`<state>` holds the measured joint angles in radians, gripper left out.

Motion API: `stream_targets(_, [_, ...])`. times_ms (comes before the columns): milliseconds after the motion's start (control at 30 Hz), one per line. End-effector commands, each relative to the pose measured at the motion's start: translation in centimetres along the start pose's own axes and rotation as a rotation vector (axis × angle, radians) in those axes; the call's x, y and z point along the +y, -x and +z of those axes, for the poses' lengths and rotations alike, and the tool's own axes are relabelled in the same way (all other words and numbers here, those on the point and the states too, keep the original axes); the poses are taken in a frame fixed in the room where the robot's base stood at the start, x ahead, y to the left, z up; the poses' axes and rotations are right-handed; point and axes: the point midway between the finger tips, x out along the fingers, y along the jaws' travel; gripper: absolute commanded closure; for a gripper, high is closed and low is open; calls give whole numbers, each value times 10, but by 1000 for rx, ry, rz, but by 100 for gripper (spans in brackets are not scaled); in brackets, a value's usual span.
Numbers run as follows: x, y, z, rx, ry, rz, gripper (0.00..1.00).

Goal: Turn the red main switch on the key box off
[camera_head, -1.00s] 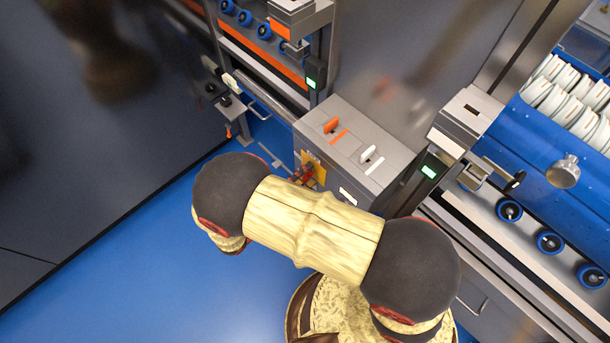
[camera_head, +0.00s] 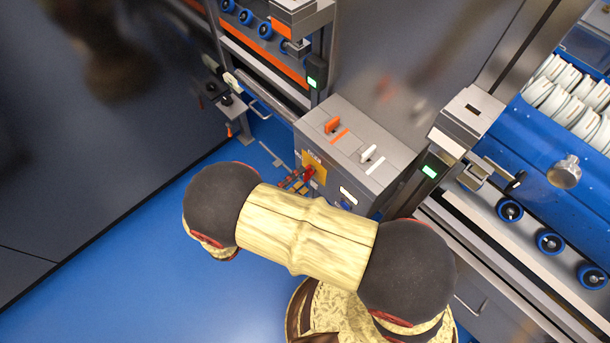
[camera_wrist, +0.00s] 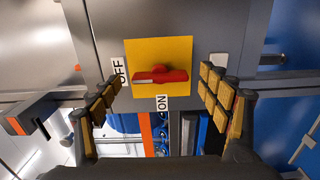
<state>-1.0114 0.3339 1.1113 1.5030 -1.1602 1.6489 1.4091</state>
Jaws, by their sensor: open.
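The key box (camera_head: 352,150) is a grey box between two carrier bays. On its front is a yellow plate with the red main switch (camera_head: 309,173), partly covered by my arm and gripper in the head view. In the wrist view the red main switch (camera_wrist: 160,76) lies level across the yellow plate (camera_wrist: 160,49). An OFF label (camera_wrist: 119,73) is at its left and an ON label (camera_wrist: 162,103) below it; which one it points to I cannot tell. My gripper (camera_wrist: 161,86) is open, its padded fingers on either side of the switch, apart from it.
An orange toggle (camera_head: 332,125) and a white toggle (camera_head: 368,153) sit on the box top. A rack of white dishes (camera_head: 572,97) and a latch (camera_head: 493,172) are at the right. Blue floor (camera_head: 150,265) is clear at the left.

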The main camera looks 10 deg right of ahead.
Motion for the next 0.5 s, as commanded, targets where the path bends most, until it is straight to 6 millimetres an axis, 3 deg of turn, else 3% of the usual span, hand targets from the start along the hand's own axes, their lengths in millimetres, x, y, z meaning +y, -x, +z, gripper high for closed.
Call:
stream_targets(300, [-1, 65, -1, 4, 0, -1, 22])
stream_targets(500, [-1, 88, 0, 2, 1, 0, 22])
